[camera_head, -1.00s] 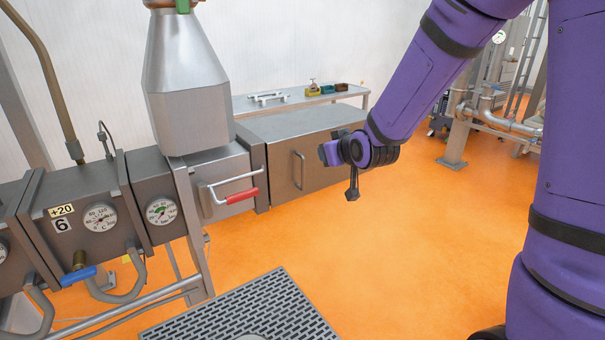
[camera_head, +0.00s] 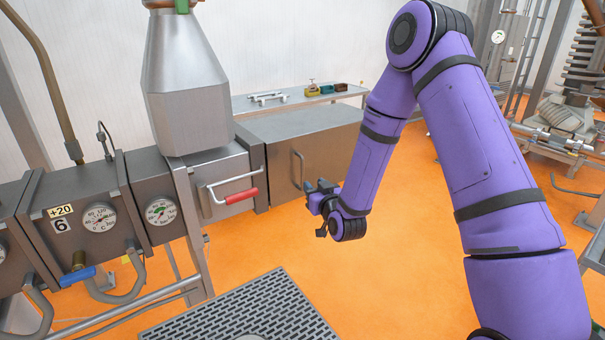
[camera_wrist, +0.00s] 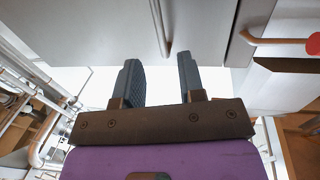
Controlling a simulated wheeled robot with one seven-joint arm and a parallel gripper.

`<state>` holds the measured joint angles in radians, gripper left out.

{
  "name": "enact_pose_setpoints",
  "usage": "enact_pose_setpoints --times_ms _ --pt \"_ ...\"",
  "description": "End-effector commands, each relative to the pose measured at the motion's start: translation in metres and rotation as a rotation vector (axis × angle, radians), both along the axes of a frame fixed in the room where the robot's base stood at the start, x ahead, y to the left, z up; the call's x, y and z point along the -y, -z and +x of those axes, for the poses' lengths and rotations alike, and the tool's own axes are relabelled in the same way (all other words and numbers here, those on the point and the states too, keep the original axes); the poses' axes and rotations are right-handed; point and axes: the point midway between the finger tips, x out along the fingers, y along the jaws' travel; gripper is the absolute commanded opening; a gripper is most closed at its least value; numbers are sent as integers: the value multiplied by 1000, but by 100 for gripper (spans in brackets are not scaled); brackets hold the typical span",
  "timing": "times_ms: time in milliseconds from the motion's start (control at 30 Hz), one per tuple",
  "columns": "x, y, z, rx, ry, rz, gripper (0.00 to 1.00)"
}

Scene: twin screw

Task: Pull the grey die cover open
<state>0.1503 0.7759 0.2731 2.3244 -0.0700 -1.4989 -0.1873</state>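The grey die cover (camera_head: 325,155) is a large box-like metal housing with a flat top, and it looks closed. Its vertical grey handle (camera_head: 298,168) stands on the front face. In the wrist view the cover's face (camera_wrist: 90,25) fills the top, with the handle (camera_wrist: 159,28) running down between the lines of the two fingers. My gripper (camera_head: 314,193) is just right of the handle and a little lower in the head view. In the wrist view my gripper (camera_wrist: 160,72) is open and empty, its fingertips pointing at the handle. I cannot tell the exact gap to the handle.
A box with a red-gripped handle (camera_head: 242,195) sits left of the cover; that red grip (camera_wrist: 314,44) shows at right in the wrist view. Gauges and pipes line the left. A shelf (camera_head: 285,103) holds tools behind. Orange floor (camera_head: 280,240) is open in front.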

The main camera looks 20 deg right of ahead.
Motion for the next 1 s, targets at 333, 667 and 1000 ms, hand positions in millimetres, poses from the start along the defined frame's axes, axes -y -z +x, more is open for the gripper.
enact_pose_setpoints --times_ms 333,667,1000 --pt "-6 0 60 1 1 -1 36" --pt "-11 -1 91 -1 0 0 36" --pt "-11 -1 93 -1 0 0 30"
